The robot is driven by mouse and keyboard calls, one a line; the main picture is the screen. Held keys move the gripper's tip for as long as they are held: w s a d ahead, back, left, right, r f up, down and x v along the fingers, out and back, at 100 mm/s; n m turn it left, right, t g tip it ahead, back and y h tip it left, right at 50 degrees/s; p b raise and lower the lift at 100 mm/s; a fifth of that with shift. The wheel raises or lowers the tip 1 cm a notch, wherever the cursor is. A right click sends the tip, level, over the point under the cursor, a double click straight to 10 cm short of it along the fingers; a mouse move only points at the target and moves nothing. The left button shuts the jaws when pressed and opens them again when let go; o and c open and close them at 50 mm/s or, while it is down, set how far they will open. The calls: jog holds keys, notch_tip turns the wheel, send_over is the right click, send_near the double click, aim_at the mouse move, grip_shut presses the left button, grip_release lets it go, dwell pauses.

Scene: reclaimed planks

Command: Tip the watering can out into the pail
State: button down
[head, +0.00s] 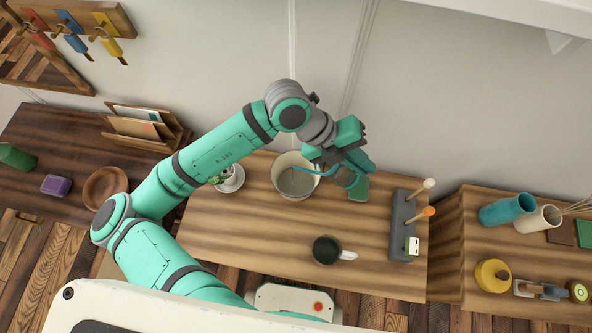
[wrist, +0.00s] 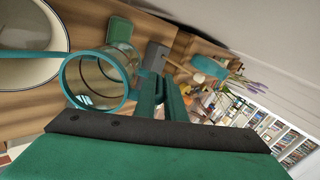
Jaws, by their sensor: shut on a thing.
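The pail (head: 283,182) is pale and round and stands on the wooden table with its open top up. It also shows at the left of the wrist view (wrist: 52,75). The watering can (head: 346,179) is teal with a see-through body, and shows in the wrist view (wrist: 100,105) with its round rim toward the camera. My gripper (head: 349,161) is shut on the can and holds it just right of the pail. The can's thin spout (wrist: 30,54) points left across the pail's opening. I cannot tell whether water is flowing or how much the can holds.
A dark mug (head: 326,250) stands in front of the pail. A grey rack (head: 401,228) with upright tools is at the table's right. A green block (head: 358,190) shows near the can. A small potted plant (head: 229,178) sits left of the pail.

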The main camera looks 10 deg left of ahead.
jog(key=shift+w+a+r+h, duration=0.1)
jog(key=shift+a+r+h, duration=0.2)
jog(key=shift+a+h, duration=0.25)
dwell(0.9)
jog(key=shift+a+h, duration=0.15)
jog(key=shift+h, duration=0.1)
jog(key=shift+a+r, duration=0.15)
jog(key=shift+a, duration=0.05)
jog(key=shift+a+r+h, duration=0.15)
jog(key=shift+a+h, duration=0.05)
jog(key=shift+h, duration=0.2)
jog(key=shift+d, duration=0.1)
